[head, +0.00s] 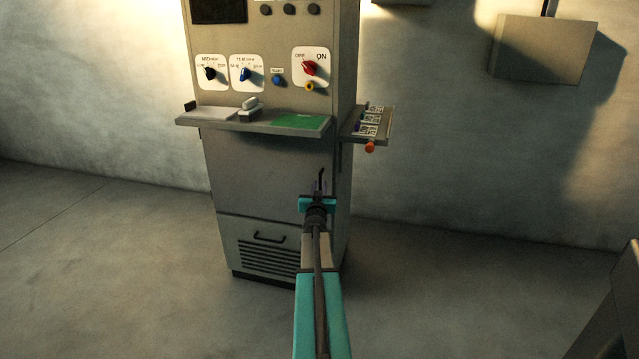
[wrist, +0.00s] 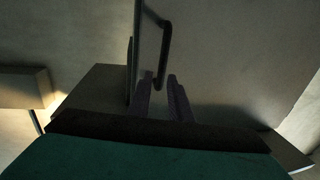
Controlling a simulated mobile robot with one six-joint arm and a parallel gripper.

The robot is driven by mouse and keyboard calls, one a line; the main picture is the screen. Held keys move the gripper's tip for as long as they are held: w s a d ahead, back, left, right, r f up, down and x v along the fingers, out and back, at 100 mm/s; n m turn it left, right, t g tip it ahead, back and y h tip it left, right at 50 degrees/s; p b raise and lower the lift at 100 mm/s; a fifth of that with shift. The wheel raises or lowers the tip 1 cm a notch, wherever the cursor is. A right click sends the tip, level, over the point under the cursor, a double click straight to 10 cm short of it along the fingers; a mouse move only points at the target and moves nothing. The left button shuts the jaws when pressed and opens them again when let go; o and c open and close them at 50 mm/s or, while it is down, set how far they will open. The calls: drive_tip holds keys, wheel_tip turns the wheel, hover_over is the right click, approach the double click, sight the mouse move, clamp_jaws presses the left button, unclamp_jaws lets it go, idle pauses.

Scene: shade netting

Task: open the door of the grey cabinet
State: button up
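The grey cabinet (head: 275,50) stands against the wall in the head view. Below its shelf is a plain grey door panel (head: 255,165), which looks shut. A dark upright bar handle (head: 321,178) sits near the panel's right side, and it shows large in the wrist view (wrist: 165,40). My gripper (head: 318,190) is in front of that handle. In the wrist view my gripper's two dark fingers (wrist: 161,82) are apart, with the handle's near end between or just beyond them. I cannot tell whether they touch it. In the head view my gripper partly hides the handle.
A shelf (head: 250,124) with a green mat juts out above the panel. A side tray (head: 385,125) with an orange knob sticks out on the right. A lower panel has its own handle (head: 270,238) and vents. The floor (head: 120,270) left of the cabinet is clear.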

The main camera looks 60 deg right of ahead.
sight(321, 182)
drive_tip(key=shift+x, duration=2.35)
drive_tip(key=shift+c, duration=0.2)
clamp_jaws()
